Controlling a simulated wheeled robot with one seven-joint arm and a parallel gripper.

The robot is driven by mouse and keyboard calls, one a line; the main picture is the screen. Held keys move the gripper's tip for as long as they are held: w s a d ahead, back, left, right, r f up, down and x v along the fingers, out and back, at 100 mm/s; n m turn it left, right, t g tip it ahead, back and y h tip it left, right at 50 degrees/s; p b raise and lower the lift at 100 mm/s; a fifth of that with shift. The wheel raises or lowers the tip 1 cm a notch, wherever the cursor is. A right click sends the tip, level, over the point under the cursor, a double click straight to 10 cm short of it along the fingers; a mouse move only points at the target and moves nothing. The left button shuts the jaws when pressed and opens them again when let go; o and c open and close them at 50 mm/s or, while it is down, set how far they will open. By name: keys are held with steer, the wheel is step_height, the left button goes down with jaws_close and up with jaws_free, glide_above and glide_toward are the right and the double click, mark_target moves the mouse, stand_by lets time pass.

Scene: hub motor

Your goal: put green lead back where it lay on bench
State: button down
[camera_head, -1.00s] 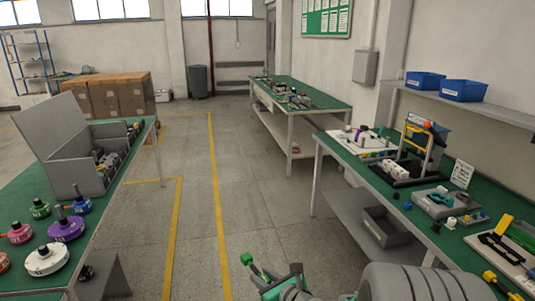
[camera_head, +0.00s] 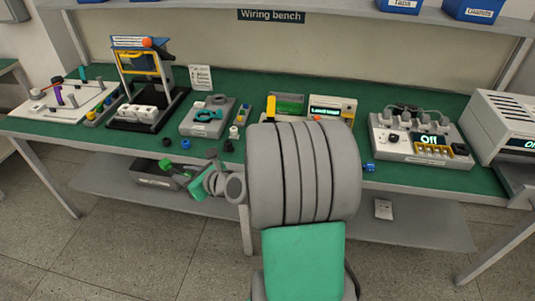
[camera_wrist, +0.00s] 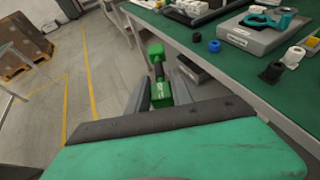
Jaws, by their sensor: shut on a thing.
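My gripper (camera_wrist: 160,84) is shut on the green lead (camera_wrist: 156,52), whose green end sticks out past the fingertips in the wrist view. In the head view the lead's green end (camera_head: 166,164) shows small in front of the bench's front edge, with my gripper (camera_head: 180,172) partly hidden by my arm. The wiring bench (camera_head: 358,88) has a green top and stands in front of me. The held lead is apart from the bench top, out over the aisle side. My arm hides part of the bench's front middle.
Small blue and black caps (camera_head: 185,144) lie near the front edge. A grey bin (camera_head: 150,178) is on the shelf below.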

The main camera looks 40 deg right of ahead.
steer(key=s+d+r+m+h+b, duration=0.1)
steer(key=s+d+h+b, duration=0.1)
steer(key=d, duration=1)
steer(key=s+d+r+m+h+b, duration=0.1)
steer(key=s+d+m, duration=0.15)
steer(key=d, duration=0.85)
steer(key=s+d+h+b, duration=0.2)
steer(key=s+d, duration=1)
steer(key=d, duration=0.1)
steer(key=shift+m, duration=0.35)
steer(key=w+a+f, duration=0.1)
steer(key=w+f, duration=0.2)
steer(key=w, duration=0.1)
steer(key=w+a+f+b, duration=0.1)
steer(key=w+a+f, duration=0.1)
steer(key=w+f, duration=0.1)
steer(key=w+a+f+b, duration=0.1)
steer(key=w+a+f, duration=0.1)
steer(key=w, duration=0.3)
steer(key=shift+w+a+f, duration=0.25)
steer(key=shift+w+f, duration=0.05)
steer(key=shift+f, duration=0.15)
step_height(320, 180, down, 3)
steer(key=shift+w+f+b, duration=0.1)
steer(key=shift+f+b, duration=0.05)
steer(key=shift+b, duration=0.2)
steer(key=c, duration=1.1)
jaws_free()
steer(key=shift+f, duration=0.1)
